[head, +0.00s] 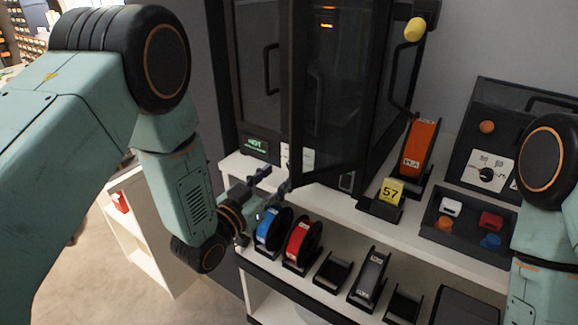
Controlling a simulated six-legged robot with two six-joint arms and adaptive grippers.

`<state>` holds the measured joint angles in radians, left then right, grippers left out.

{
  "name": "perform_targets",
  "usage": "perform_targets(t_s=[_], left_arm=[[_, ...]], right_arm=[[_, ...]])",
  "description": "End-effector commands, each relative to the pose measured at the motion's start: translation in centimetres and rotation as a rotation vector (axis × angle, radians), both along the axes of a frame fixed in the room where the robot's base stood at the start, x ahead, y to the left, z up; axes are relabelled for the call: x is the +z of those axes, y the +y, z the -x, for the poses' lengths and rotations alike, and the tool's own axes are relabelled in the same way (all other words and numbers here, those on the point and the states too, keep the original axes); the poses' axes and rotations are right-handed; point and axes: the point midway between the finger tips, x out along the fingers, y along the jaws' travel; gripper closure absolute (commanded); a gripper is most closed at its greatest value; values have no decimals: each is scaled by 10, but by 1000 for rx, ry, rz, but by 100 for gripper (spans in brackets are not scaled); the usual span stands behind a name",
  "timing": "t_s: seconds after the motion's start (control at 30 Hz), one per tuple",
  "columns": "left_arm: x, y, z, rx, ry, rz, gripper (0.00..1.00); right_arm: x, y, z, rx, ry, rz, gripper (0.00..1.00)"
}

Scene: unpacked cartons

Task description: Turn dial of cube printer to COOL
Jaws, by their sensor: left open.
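The cube printer is a tall black cabinet (262,70) on the white bench, with a dark glazed door (335,95) standing ajar. A small display (256,143) low on its front reads HOT in green. Beside it is a white label plate (299,156), partly hidden by the door; I cannot make out a dial there. My left gripper (272,182) is open and empty, just in front of the printer's lower front, below the display and plate. My right arm (545,170) comes in at the right edge; its gripper is out of frame.
A black box with a black knob (487,174) on a white scale stands at right. Nearby are a yellow cube marked 57 (391,191), an orange spool holder (418,147) and a tray of small parts (464,252). Blue (270,228) and red (301,241) spools sit close below my left gripper.

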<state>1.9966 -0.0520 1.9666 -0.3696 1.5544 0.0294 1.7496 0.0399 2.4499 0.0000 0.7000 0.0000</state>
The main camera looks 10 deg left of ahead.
Motion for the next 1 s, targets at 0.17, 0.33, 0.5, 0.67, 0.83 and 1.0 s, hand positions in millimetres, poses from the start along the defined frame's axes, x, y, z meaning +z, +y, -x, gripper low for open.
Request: perform_targets(t_s=[0.17, 0.33, 0.5, 0.67, 0.83, 1.0], left_arm=[[0, -12, -27, -1, -1, -1, 50], [-1, -20, -44, 0, 1, 0, 50], [-1, -22, -50, 1, 4, 0, 50], [-1, -22, -51, 2, 4, 0, 50], [-1, -22, -50, 2, 4, 0, 58], [-1, -22, -50, 2, 3, 0, 73]], right_arm=[[-2, 0, 0, 0, 0, 0, 60], [-3, 0, 0, 0, 0, 0, 60], [-3, 0, 0, 0, 0, 0, 60], [-3, 0, 0, 0, 0, 0, 60], [-3, 0, 0, 0, 0, 0, 60], [-3, 0, 0, 0, 0, 0, 60]])
